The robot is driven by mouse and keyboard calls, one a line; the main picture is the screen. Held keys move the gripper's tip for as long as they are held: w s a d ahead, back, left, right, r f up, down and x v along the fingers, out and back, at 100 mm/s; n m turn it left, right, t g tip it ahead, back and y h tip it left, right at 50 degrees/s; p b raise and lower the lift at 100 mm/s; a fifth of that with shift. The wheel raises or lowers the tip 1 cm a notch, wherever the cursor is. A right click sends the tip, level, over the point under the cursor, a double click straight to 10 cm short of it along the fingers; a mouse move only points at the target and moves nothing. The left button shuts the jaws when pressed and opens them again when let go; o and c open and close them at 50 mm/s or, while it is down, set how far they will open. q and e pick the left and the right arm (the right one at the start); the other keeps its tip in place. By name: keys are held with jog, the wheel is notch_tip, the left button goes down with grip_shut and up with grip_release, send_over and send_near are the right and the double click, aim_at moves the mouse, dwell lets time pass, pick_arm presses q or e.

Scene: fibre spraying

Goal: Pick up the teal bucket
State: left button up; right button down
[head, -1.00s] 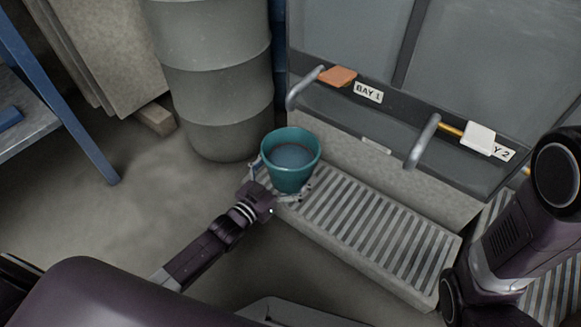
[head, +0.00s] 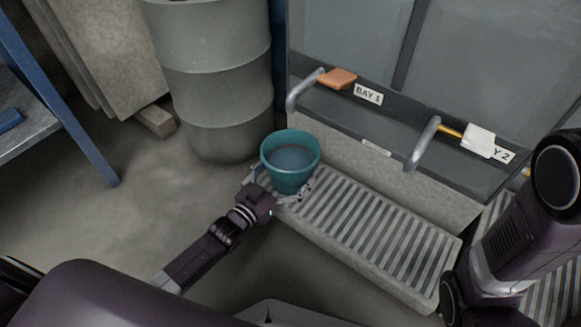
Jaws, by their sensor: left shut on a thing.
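The teal bucket (head: 291,177) stands upright at the left end of the grey slatted step, with greyish content visible inside. My left gripper (head: 284,193) reaches in from the lower left and is shut on the bucket's lower side. The bucket hides part of the fingers. I cannot tell whether the bucket's base touches the step. My right arm shows at the right edge, but its gripper is out of view.
The slatted step (head: 370,235) runs in front of a grey cabinet with curved metal handles (head: 423,143) and a "BAY 1" label (head: 368,93). An orange block (head: 338,78) and a white block (head: 478,140) sit on its ledge. A grey drum (head: 215,80) stands behind left.

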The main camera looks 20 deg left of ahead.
pick_arm(q)
jog(key=shift+r, duration=0.3)
